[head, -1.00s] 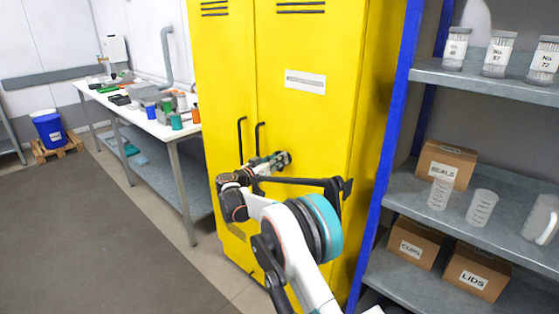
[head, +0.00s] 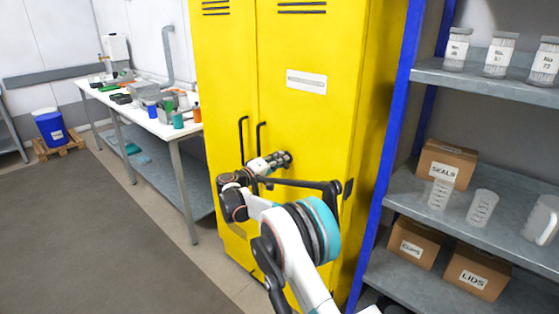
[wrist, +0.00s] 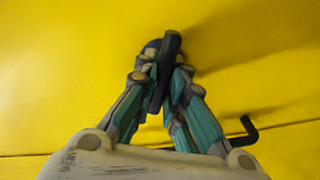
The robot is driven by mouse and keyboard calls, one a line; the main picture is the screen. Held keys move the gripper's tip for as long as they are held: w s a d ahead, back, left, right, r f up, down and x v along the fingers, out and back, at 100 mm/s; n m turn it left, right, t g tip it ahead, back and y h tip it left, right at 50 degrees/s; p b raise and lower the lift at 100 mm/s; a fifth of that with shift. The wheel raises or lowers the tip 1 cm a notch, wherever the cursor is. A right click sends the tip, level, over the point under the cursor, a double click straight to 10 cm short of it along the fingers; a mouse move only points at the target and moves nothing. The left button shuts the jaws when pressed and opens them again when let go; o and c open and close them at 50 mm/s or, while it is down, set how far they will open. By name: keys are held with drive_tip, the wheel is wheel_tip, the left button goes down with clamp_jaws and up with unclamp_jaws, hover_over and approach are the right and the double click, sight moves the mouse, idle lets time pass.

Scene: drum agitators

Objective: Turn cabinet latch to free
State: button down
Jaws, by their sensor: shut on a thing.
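The yellow cabinet (head: 305,55) stands in front of me with both doors closed. Its latch (wrist: 166,68) shows in the wrist view as a dark bar, standing roughly upright and slightly tilted in that picture. My gripper (wrist: 160,75) is shut on the latch, with a teal finger on either side of it. In the head view my gripper (head: 279,161) is at the right door, right of the handles, and hides most of the latch.
Two dark door handles (head: 262,135) stick out just left of my gripper; one also shows in the wrist view (wrist: 243,133). A blue-framed shelf (head: 480,80) with jars and boxes stands close on the right. A cluttered workbench (head: 150,122) is at left. Floor at left is clear.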

drive_tip(key=n, duration=0.4)
drive_tip(key=shift+a+f+n, duration=0.1)
drive_tip(key=shift+f+n, duration=0.05)
drive_tip(key=shift+n, duration=0.15)
idle(0.5)
drive_tip(key=c, duration=1.6)
unclamp_jaws()
drive_tip(key=shift+c, duration=0.2)
drive_tip(key=v, duration=1.2)
